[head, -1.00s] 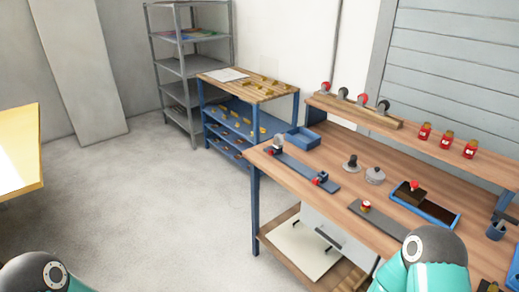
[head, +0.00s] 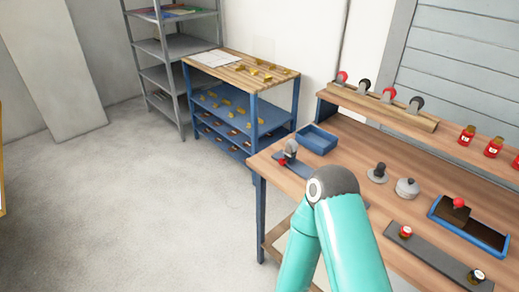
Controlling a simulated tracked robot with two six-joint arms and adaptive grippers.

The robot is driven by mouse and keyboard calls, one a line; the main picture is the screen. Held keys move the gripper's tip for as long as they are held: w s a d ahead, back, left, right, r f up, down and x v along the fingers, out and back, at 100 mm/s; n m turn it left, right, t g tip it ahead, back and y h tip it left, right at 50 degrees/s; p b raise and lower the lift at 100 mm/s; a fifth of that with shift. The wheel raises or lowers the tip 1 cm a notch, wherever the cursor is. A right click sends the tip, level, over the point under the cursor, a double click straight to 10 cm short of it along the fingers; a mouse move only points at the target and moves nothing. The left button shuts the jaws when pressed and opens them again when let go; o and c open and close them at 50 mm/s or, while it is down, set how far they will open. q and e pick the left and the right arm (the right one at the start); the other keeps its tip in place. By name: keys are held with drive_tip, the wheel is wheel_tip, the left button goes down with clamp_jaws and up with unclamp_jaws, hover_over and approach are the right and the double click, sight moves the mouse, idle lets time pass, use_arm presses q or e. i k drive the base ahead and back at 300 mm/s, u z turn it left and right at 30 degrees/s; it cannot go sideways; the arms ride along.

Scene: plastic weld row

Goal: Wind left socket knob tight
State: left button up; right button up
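Two dark grey plates lie on the wooden bench (head: 345,150). The left plate (head: 302,172) carries a grey upright fitting with a bit of red (head: 290,150) at its far end. Its near end is hidden behind my teal arm. The right plate (head: 434,256) carries a red and pale knob (head: 405,232) and a dark knob (head: 476,276). I cannot tell which fitting is the left socket knob or how tight any is. Neither gripper is in view; only a teal arm with a dark joint shows.
A blue bin (head: 318,139), two grey round pieces (head: 378,173) (head: 407,188) and a blue tray (head: 470,226) with a red knob stand on the bench. A rack (head: 385,107) of knobs is behind. Blue shelving (head: 253,120) stands back left. Floor at left is clear.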

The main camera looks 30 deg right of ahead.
sight(281, 161)
drive_tip(key=z, duration=0.15)
drive_tip(key=i, duration=0.75)
drive_tip(key=z, duration=0.7)
